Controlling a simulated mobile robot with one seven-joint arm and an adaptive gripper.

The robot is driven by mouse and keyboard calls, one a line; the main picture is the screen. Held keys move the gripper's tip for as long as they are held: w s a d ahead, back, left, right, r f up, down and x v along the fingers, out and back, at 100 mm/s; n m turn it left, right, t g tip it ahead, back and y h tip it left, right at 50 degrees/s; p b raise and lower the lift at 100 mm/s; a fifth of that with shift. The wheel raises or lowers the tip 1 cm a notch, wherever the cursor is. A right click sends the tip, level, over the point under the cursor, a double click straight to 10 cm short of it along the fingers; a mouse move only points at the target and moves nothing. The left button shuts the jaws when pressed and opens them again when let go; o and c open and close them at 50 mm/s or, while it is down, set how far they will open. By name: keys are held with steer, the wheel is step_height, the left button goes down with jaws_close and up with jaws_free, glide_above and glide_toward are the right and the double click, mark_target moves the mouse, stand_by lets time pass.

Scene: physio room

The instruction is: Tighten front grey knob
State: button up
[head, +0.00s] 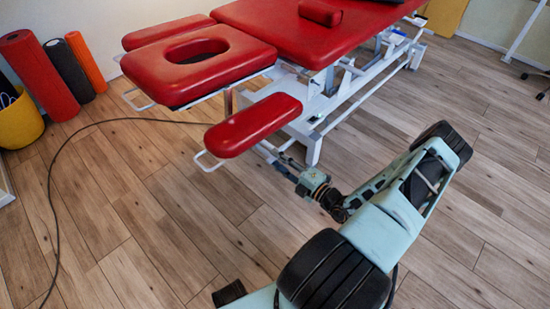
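The red treatment table (290,35) has a white frame and a headrest with an oval hole (150,76). A red armrest pad (253,124) hangs low at the table's near end, with a white bracket running back under it. My arm reaches from the bottom right towards this end. My gripper (284,167) is dark and small here, just below and right of the armrest pad, close to the frame's near leg. I cannot make out a grey knob; it may be hidden by the gripper or too small. Whether the fingers touch anything or are open or shut is unclear.
A dark cable (52,215) curves over the wooden floor to the table. Red, black and orange rolls (40,75) and a yellow bin (20,122) stand at the left wall. A small red cushion (320,12) lies on the table.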

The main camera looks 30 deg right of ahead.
steer(key=v, duration=1)
steer(key=shift+s, duration=0.35)
steer(key=shift+d, duration=0.1)
